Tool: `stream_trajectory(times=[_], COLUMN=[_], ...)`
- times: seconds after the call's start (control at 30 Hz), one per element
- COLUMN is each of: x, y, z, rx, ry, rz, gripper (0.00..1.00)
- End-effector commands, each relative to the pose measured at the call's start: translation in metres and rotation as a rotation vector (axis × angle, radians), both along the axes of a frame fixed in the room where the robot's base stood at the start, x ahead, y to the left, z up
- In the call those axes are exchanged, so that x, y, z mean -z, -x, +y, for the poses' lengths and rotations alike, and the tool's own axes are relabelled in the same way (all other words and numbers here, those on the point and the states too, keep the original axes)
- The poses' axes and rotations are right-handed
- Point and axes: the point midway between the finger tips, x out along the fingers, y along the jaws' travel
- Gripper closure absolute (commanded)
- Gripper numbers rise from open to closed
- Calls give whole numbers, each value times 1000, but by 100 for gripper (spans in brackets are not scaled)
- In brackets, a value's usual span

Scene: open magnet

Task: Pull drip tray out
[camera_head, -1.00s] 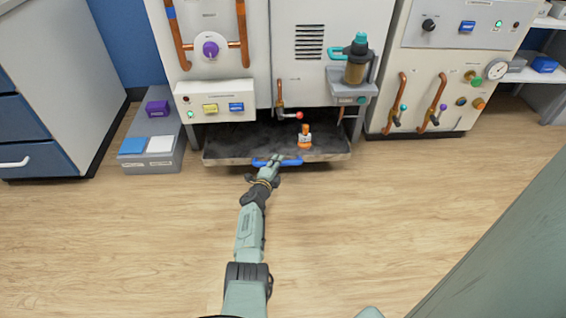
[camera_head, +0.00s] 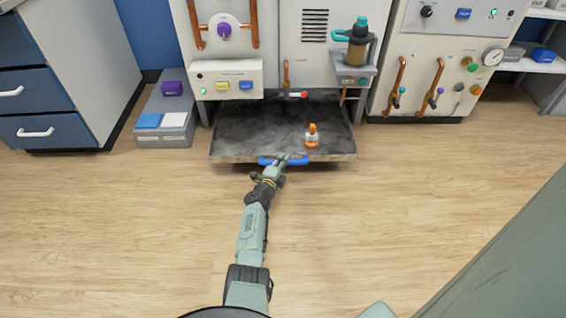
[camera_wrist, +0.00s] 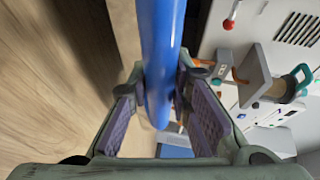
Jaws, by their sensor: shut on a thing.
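The drip tray (camera_head: 262,127) is a dark grey, shallow tray that sticks well out from under the white machine, low above the floor. Its blue handle (camera_head: 297,161) is on the front edge. My gripper (camera_head: 278,167) is at the left part of this handle. In the wrist view the blue handle (camera_wrist: 160,60) runs between the two fingers of my gripper (camera_wrist: 163,108), which are shut on it. A small orange and white bottle (camera_head: 312,136) stands on the right part of the tray.
The white machine (camera_head: 303,75) has a tap with a red knob (camera_head: 303,94) above the tray. A grey step (camera_head: 166,130) with coloured boxes is at left, beside blue drawers (camera_head: 30,90). A panel with copper handles (camera_head: 432,90) is at right. The wooden floor in front is clear.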

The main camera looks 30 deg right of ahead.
Motion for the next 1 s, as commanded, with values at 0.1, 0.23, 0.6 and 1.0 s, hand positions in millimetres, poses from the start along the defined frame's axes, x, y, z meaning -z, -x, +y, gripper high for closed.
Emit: stream_trajectory(times=[0.1,0.23,0.6,1.0], x=[0,0,0,0], y=[0,0,0,0], z=[0,0,0,0], rx=[0,0,-1,-1], ry=[-2,-2,-2,0], rz=[-1,-1,0,0], gripper=[100,100,69,60])
